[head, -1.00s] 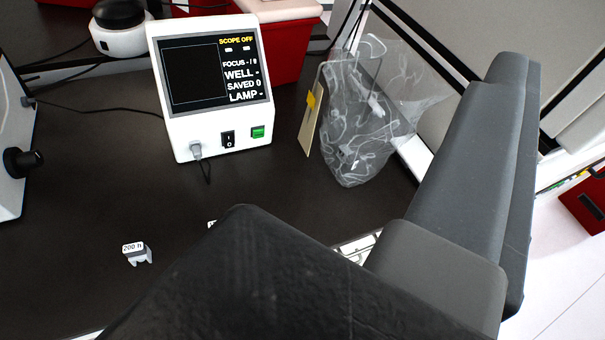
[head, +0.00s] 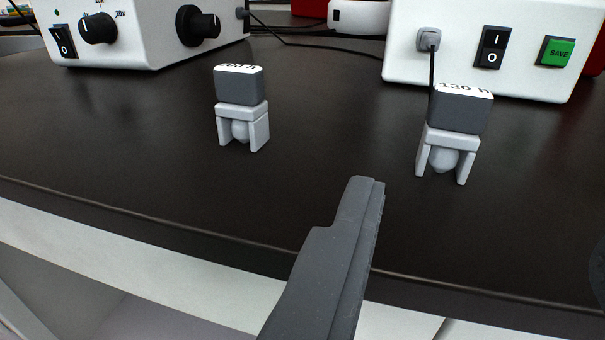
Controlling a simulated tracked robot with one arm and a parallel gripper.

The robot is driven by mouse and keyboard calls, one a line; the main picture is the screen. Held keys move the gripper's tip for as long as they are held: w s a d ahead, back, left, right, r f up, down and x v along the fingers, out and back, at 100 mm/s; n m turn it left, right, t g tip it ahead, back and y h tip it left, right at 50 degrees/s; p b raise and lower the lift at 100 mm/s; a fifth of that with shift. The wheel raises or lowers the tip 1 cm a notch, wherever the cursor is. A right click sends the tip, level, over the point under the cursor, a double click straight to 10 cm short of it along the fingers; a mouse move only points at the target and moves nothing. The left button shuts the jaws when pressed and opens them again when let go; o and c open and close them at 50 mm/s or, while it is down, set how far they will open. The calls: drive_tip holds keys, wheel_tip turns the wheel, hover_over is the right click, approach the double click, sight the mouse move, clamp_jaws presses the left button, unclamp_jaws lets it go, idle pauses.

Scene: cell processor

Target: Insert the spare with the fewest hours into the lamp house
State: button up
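Two small spares stand upright on the dark bench, each with a dark grey block on top and pale grey legs around a rounded bulb. The left spare (head: 241,108) has a top label that looks like 200 h, seen at a steep angle. The right spare (head: 455,134) is labelled 130 h. My gripper (head: 368,182) reaches in from the bottom, its tip in front of and between the two spares, touching neither. It shows edge-on as one dark grey finger shape, so its opening cannot be judged. I cannot identify the lamp house here.
A white box (head: 150,30) with knobs and a switch stands at the back left. A white console (head: 400,60) with a plugged cable, a rocker switch and a green SAVE button (head: 556,52) stands behind the right spare. The bench between the spares is clear; its front edge runs below them.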

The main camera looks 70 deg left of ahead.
sight(459, 118)
drive_tip(key=x, duration=0.2)
drive_tip(key=b+x, duration=0.1)
drive_tip(key=x, duration=0.4)
drive_tip(key=shift+s+a+f, duration=0.1)
drive_tip(key=shift+a+f, duration=0.2)
drive_tip(key=shift+w+a+r+b, duration=0.1)
drive_tip(key=shift+w+a+b, duration=0.3)
drive_tip(key=shift+w+a, duration=0.45)
drive_tip(key=shift+w, duration=0.05)
drive_tip(key=shift+w+b+x, duration=0.2)
drive_tip(key=shift+b+x, duration=0.7)
drive_tip(key=shift+x, duration=1.05)
drive_tip(key=shift+d, duration=0.2)
drive_tip(key=c, duration=1.1)
